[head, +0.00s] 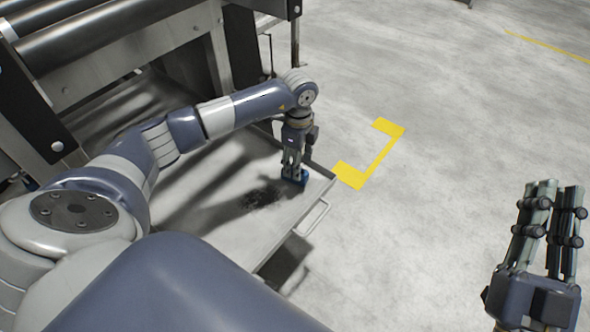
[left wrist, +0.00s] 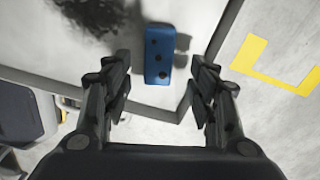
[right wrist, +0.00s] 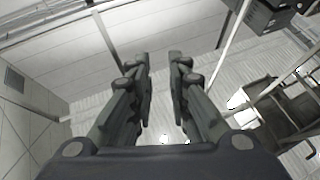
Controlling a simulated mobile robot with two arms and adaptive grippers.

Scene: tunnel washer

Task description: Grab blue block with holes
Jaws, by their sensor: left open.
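The blue block (left wrist: 158,55) with dark round holes lies on a grey metal tray (head: 230,218) near its right edge. In the head view the block (head: 297,177) shows partly behind the fingers of my left gripper (head: 292,168), which points down just over it. In the left wrist view the open left fingers (left wrist: 160,78) are apart, with the block between and a little beyond their tips; I see no clear contact. My right gripper (head: 556,188) is raised at the lower right of the head view, empty, its fingers apart. It also shows in the right wrist view (right wrist: 160,60).
A dark smudge (head: 263,196) lies on the tray left of the block. The tray has a raised rim and a handle (head: 313,217) on its right side. Machine rollers (head: 110,35) stand at upper left. Yellow marks (head: 385,128) lie on open floor.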

